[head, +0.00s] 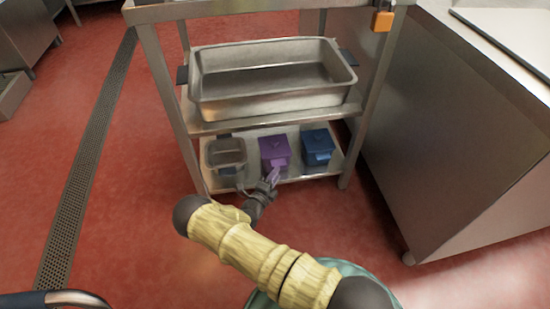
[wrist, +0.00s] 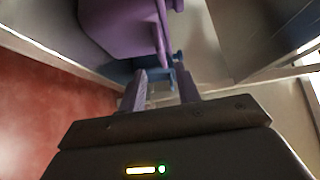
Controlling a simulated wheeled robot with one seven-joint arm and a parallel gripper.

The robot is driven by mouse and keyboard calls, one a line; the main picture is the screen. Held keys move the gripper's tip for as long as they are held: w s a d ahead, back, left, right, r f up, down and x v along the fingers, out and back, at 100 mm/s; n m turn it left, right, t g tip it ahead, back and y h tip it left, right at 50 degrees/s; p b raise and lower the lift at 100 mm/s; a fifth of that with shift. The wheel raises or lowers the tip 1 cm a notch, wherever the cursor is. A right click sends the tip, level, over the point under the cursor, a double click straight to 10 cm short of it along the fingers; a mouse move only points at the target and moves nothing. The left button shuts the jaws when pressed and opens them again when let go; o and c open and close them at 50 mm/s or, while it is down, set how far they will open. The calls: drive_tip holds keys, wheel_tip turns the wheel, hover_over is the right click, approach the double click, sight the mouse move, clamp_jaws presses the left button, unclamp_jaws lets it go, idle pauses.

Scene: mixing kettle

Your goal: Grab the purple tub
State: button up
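The purple tub (head: 274,152) has a lid and stands on the cart's lower shelf, between a grey metal container and a blue tub. My gripper (head: 271,178) is at the shelf's front edge, just in front of the purple tub. In the wrist view, the purple tub (wrist: 118,28) fills the upper left, with a thin purple flange along its right side. My gripper's two fingers (wrist: 161,80) are apart, with the flange's end close to their tips. I cannot tell whether they touch it.
The blue tub (head: 317,146) stands close on the right and the grey container (head: 227,154) on the left. A large steel pan (head: 270,105) sits on the shelf above. Cart legs frame both sides. A steel cabinet (head: 450,130) stands at right. The red floor (head: 130,210) at left is clear.

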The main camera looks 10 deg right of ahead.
sight(281, 165)
drive_tip(key=b+x, duration=0.2)
drive_tip(key=x, duration=0.3)
drive_tip(key=shift+r, duration=0.2)
drive_tip(key=shift+w, duration=0.1)
drive_tip(key=shift+r, duration=0.1)
clamp_jaws()
